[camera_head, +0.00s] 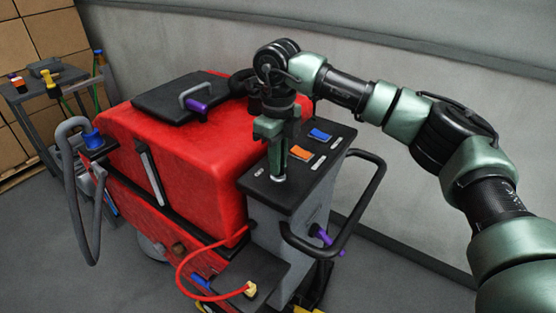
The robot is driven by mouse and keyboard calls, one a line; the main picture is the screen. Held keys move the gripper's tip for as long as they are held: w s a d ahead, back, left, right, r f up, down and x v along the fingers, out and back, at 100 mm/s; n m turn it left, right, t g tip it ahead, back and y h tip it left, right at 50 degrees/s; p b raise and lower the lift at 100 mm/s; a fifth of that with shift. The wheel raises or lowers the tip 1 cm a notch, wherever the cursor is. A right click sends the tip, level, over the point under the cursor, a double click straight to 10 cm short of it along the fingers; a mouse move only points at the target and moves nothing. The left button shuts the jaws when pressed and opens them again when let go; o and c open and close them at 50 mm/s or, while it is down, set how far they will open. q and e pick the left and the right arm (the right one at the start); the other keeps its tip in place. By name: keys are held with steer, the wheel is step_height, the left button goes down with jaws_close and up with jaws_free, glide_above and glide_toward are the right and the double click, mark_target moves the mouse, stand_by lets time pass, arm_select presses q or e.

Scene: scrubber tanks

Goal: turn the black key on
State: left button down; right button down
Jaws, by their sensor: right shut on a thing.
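A red scrubber machine (190,150) has a dark control panel (310,193) on top of its grey rear column. My right gripper (278,172) points straight down at the left part of this panel. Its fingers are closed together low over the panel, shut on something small. The black key is not visible; the fingers cover that spot, and I cannot tell how it is turned. An orange switch (300,153) and a blue switch (320,135) sit on the panel to the right of the fingers. My left gripper is not in view.
A black loop handle (376,190) sticks out right of the panel. A red cable (180,275) runs to a yellow plug (250,289) on a low shelf. A small table (50,80) and boxes stand at left.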

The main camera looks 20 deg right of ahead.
steer(key=shift+m, duration=0.3)
steer(key=shift+m+b, duration=0.65)
steer(key=shift+m, duration=0.35)
steer(key=m+b, duration=0.1)
steer(key=m, duration=0.2)
steer(key=shift+m, duration=0.3)
steer(key=m+b, duration=0.1)
steer(key=m, duration=0.2)
steer(key=shift+r+m+b, duration=0.1)
steer(key=shift+m+b, duration=0.4)
steer(key=shift+m, duration=0.8)
steer(key=c, duration=1.5)
jaws_free()
steer(key=shift+o, duration=0.2)
